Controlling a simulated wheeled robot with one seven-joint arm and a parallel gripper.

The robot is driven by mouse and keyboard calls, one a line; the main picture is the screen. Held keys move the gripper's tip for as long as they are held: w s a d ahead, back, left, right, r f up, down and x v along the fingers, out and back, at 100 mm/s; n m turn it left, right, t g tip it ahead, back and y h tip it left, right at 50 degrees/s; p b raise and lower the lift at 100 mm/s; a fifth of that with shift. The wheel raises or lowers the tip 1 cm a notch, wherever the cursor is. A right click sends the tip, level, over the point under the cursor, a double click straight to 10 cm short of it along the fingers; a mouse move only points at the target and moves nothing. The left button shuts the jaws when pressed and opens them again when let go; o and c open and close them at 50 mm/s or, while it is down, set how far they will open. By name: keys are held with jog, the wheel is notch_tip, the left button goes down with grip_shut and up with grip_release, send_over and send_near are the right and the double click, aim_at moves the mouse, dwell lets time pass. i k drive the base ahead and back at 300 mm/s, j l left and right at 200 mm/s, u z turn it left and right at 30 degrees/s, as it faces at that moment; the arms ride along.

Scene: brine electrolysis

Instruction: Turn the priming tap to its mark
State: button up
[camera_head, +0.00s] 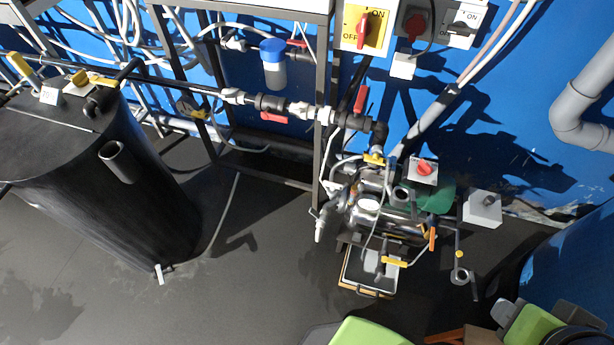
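Several taps show, and I cannot tell which is the priming tap; no mark is readable. On the grey pipe run, one red lever (360,99) stands upright and another red lever (273,118) lies along the pipe. A yellow handle (374,158) sits below the pipe elbow, just above the metal pump unit (378,212). Lower down are an orange handle (432,238), roughly upright, and a yellow handle (395,262), roughly level. Green and grey parts at the bottom edge look like my arm. My gripper's fingers are not visible.
A large black tank (95,170) stands at left, with yellow-handled fittings on top. Switches, including a yellow one with a red knob (362,28), are at the top. A grey box (482,209) is right of the pump. The dark floor (260,270) between tank and pump is clear.

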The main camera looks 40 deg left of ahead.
aim_at(333, 186)
jog(key=u, duration=1.45)
